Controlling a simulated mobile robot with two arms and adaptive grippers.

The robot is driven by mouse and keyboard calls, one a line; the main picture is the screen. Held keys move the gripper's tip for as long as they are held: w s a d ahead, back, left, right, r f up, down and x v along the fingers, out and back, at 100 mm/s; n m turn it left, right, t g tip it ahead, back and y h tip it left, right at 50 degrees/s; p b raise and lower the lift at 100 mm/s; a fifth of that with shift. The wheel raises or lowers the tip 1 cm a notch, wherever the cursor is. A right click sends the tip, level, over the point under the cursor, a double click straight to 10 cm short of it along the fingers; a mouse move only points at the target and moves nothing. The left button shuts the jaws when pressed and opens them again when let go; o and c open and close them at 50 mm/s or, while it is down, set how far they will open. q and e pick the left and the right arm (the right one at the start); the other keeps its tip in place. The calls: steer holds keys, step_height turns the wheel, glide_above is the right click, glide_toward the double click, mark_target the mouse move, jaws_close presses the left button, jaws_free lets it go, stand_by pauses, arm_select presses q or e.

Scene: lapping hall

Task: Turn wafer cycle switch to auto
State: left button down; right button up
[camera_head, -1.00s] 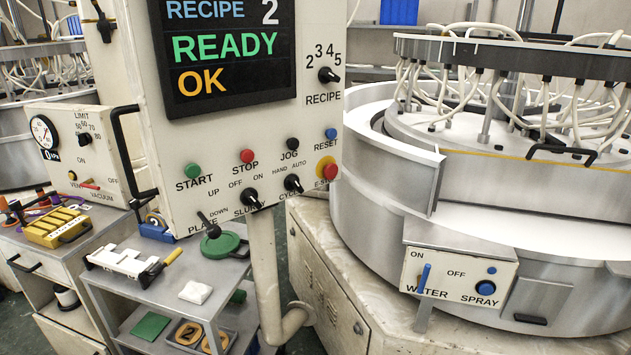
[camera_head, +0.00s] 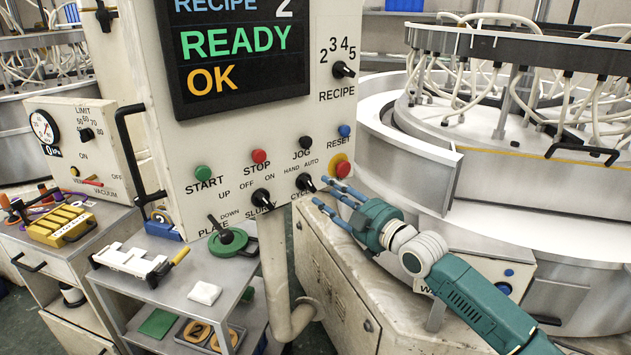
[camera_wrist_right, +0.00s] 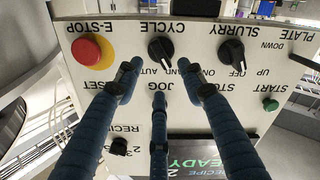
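The cycle switch (camera_head: 306,184) is a black knob on the lower right of the white control panel (camera_head: 240,130), with HAND and AUTO printed above it. It shows upside down in the right wrist view (camera_wrist_right: 160,50); its white mark appears turned toward the HAND side. My right gripper (camera_head: 331,192) has blue fingers, open and empty, just right of the switch and below the red E-stop. In the wrist view two fingertips lie on either side of the knob's lower edge, with a third finger between them, farther back. Contact cannot be told. My left gripper is out of view.
The red E-stop button (camera_head: 342,168) sits close beside the right fingers. The slurry knob (camera_head: 261,199) is just left of the cycle switch. A large round lapping machine (camera_head: 400,165) stands at right. A cart (camera_head: 180,287) with tools stands below the panel.

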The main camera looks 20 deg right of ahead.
mark_target(312, 184)
steer(key=x, duration=0.6)
steer(key=shift+w+a+p, duration=0.2)
steer(key=shift+w+p, duration=0.15)
steer(key=shift+p, duration=0.05)
steer(key=shift+f, duration=0.1)
jaws_close()
